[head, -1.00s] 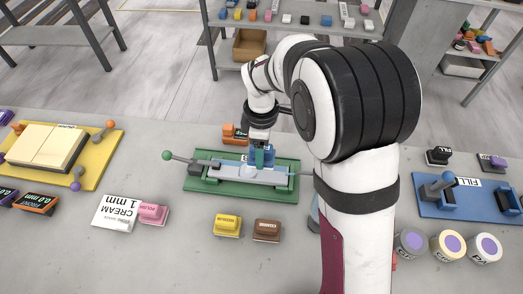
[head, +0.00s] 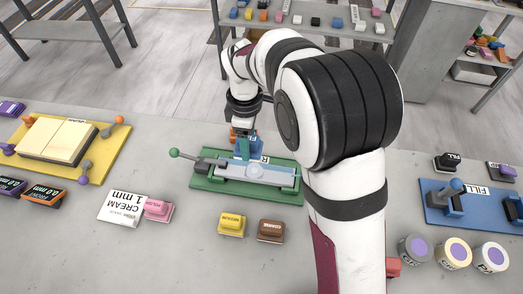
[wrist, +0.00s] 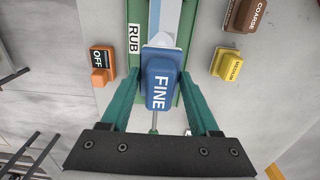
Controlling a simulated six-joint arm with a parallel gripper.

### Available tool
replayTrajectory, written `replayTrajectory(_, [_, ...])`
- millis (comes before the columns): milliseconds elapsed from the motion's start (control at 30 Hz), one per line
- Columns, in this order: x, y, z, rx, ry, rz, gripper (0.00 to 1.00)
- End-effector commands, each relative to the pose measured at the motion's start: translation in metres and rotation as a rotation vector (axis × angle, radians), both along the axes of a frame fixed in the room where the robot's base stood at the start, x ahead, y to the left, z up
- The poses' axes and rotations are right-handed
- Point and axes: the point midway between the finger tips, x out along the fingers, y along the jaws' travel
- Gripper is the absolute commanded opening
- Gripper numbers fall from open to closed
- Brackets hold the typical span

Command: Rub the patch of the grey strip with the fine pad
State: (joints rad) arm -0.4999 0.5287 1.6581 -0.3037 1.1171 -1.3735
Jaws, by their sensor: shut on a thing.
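The grey strip (head: 262,173) lies in a green fixture (head: 228,187) with a RUB label (wrist: 134,38). It also shows in the wrist view (wrist: 174,18), running up from the pad. My gripper (wrist: 160,80) is shut on the blue fine pad (wrist: 159,86), lettered FINE, with a green finger on each side. The pad overlaps the strip's end in the wrist view and hides what lies beneath. I cannot tell whether it touches the strip. I cannot make out the patch clearly.
A yellow MEDIUM pad (head: 232,223) and a brown COARSE pad (head: 271,230) stand in front of the fixture. An orange OFF block (wrist: 102,62) is behind it. The fixture's lever (head: 175,153) sticks out left. A blue fixture (head: 440,212) stands right.

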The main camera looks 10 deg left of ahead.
Motion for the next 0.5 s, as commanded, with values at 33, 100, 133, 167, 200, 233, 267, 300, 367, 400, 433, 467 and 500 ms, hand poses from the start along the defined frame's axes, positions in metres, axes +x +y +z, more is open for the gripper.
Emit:
replayTrajectory(33, [-0.001, 0.012, -0.002, 0.000, 0.000, 0.005, 0.17])
replayTrajectory(100, [-0.002, 0.021, -0.005, -0.001, 0.000, 0.003, 0.17])
replayTrajectory(133, [-0.002, 0.023, -0.006, -0.001, 0.000, 0.002, 0.17])
replayTrajectory(167, [-0.002, 0.024, -0.008, -0.001, 0.000, 0.001, 0.17])
replayTrajectory(200, [-0.002, 0.024, -0.010, -0.001, 0.001, 0.000, 0.17])
replayTrajectory(233, [-0.002, 0.023, -0.013, -0.001, 0.001, -0.001, 0.17])
replayTrajectory(267, [-0.002, 0.023, -0.015, -0.001, 0.001, -0.001, 0.17])
replayTrajectory(300, [-0.002, 0.023, -0.019, -0.001, 0.002, -0.001, 0.17])
replayTrajectory(367, [-0.002, 0.023, -0.025, -0.001, 0.001, 0.000, 0.17])
replayTrajectory(400, [-0.002, 0.023, -0.028, -0.001, 0.001, 0.000, 0.17])
replayTrajectory(433, [-0.002, 0.023, -0.031, -0.001, 0.001, 0.000, 0.17])
replayTrajectory(467, [-0.002, 0.023, -0.033, -0.001, 0.000, 0.000, 0.17])
replayTrajectory(500, [-0.002, 0.023, -0.037, -0.001, 0.001, 0.000, 0.17])
